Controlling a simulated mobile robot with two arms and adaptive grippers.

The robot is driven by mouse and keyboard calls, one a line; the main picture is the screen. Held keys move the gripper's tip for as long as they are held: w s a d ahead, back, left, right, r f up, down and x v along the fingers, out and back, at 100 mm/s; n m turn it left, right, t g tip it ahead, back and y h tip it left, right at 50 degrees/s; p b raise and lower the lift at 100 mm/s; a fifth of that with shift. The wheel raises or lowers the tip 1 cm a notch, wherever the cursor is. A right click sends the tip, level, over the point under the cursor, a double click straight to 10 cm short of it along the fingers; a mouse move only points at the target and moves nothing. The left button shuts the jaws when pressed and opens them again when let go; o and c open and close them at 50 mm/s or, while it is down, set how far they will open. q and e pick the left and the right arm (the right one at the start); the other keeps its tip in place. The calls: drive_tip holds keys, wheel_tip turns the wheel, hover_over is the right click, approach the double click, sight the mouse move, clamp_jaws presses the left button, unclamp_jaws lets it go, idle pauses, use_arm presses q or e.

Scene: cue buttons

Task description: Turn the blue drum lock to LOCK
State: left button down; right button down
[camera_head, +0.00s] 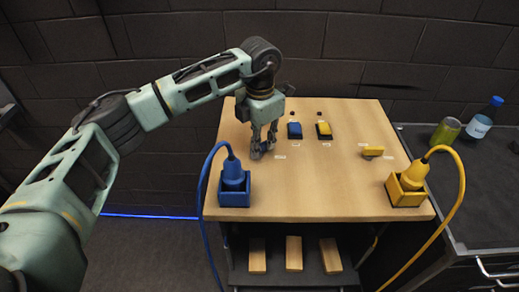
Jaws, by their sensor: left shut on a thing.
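The blue drum lock (257,154) is on the wooden tabletop, left of centre, and is mostly hidden by my left gripper. My left gripper (264,150) points down from above, its fingers shut on the blue drum lock. A small pale label (280,157) lies just right of it, too small to read. I cannot tell which way the lock is turned. My right gripper is not in view.
Blue (294,130) and yellow (324,130) button-like units stand behind. A yellow drum lock (373,151) is to the right. A blue plug (233,176) and a yellow plug (412,176) with cables stand at the front corners. The table's middle front is clear.

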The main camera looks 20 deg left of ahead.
use_arm(q)
drive_tip(key=m+b, duration=0.2)
drive_tip(key=m, duration=0.1)
drive_tip(key=shift+f+m, duration=0.15)
drive_tip(key=shift+m, duration=0.25)
drive_tip(key=shift+s+d+m+b, duration=0.1)
drive_tip(key=shift+s+m+b, duration=0.1)
drive_tip(key=shift+m+b, duration=1.35)
drive_tip(key=shift+m+p, duration=0.3)
drive_tip(key=shift+m, duration=0.25)
drive_tip(key=c, duration=1.8)
unclamp_jaws()
wheel_tip(320, 180, up, 12)
